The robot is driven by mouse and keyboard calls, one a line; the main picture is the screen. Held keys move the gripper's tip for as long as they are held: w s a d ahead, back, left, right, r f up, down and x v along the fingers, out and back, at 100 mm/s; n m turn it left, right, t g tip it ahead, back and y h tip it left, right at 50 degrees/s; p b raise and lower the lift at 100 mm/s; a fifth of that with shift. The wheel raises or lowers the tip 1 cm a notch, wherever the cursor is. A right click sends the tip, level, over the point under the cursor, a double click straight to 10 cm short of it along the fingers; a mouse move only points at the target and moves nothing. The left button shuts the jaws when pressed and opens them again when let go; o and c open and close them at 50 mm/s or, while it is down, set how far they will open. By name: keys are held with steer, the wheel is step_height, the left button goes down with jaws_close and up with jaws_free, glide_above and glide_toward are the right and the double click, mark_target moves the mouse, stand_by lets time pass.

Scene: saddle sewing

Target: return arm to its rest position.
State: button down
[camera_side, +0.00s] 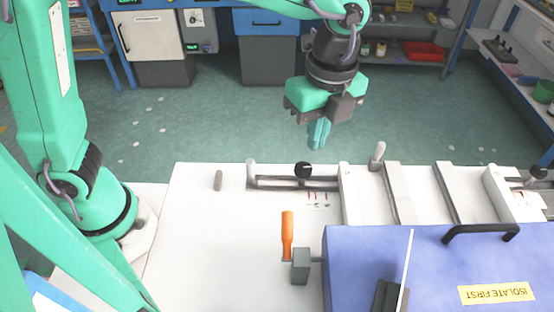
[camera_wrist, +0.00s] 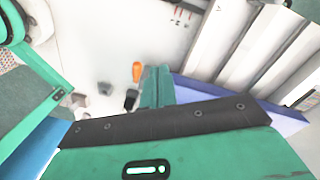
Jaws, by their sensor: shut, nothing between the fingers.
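My gripper (camera_side: 319,134) hangs from my arm in the upper middle of the side view, above and behind the far edge of the white worktable (camera_side: 200,240). Its teal fingers are together, point down and hold nothing. In the wrist view the fingers (camera_wrist: 155,88) also show closed, with the gripper body filling the bottom of the picture. The gripper is clear of the table and touches nothing.
Shelves stand behind. The table's left part is mostly clear.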

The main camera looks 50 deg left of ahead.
steer(key=s+a+r+n+t+h, duration=0.1)
steer(key=a+r+n, duration=0.1)
steer(key=a+n, duration=0.4)
steer(key=s+a+r+n+t, duration=0.2)
steer(key=a+n, duration=0.2)
steer(key=a, duration=0.5)
steer(key=s+a+f+n+t, duration=0.1)
steer(key=s+a+n+t, duration=0.2)
steer(key=s+a+n, duration=0.4)
steer(key=shift+s+a+f+n+y, duration=0.2)
steer(key=shift+a+n+y, duration=0.1)
steer(key=shift+a+n, duration=1.55)
steer(key=shift+d+n, duration=0.25)
steer(key=shift+d, duration=0.05)
